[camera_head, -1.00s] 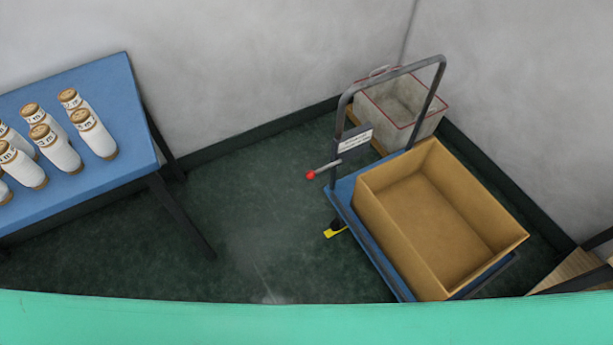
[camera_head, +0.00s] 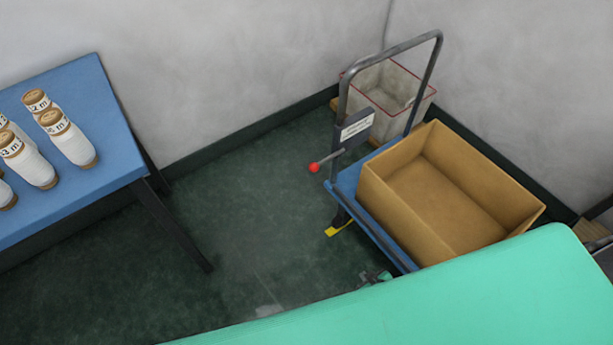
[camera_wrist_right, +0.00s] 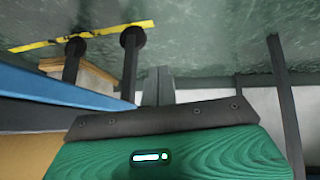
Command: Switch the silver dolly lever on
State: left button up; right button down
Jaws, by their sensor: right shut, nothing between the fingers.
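The silver lever (camera_head: 327,160) is a short grey rod with a red ball on its end. It sticks out to the left from the handle post of the blue dolly (camera_head: 348,180), beside a small grey plate with a white label (camera_head: 357,128). My right gripper (camera_head: 376,278) shows small at the lower edge of the dolly, partly hidden by my green body part. It is below and right of the lever, well apart from it. In the right wrist view its grey fingers (camera_wrist_right: 156,91) are together and empty; the lever does not show there. My left gripper is not in view.
The dolly carries an open tan box (camera_head: 440,200). A yellow pedal (camera_head: 338,230) is low at its left side. A grey bin with red rim (camera_head: 385,88) stands behind. A blue table (camera_head: 85,85) with several white yarn cones is at left. Dark floor (camera_head: 220,220) between is clear.

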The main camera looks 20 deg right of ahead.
jog(key=w+r+n+t+y+b, duration=0.1)
jog(key=w+r+t+b, duration=0.3)
jog(key=w, duration=0.7)
pick_arm(q)
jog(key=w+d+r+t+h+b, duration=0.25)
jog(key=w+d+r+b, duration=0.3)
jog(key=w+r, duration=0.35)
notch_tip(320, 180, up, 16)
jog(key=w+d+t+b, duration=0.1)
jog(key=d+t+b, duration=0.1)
jog(key=b, duration=0.5)
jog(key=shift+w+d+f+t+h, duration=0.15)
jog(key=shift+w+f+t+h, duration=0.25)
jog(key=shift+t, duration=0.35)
pick_arm(e)
jog(key=n+t+y, duration=0.4)
jog(key=t+y, duration=0.2)
send_near(316, 168)
jog(key=r, duration=0.1)
jog(key=a+r, duration=0.1)
jog(key=r, duration=0.1)
jog(key=s+a+r, duration=0.1)
jog(key=shift+r, duration=0.3)
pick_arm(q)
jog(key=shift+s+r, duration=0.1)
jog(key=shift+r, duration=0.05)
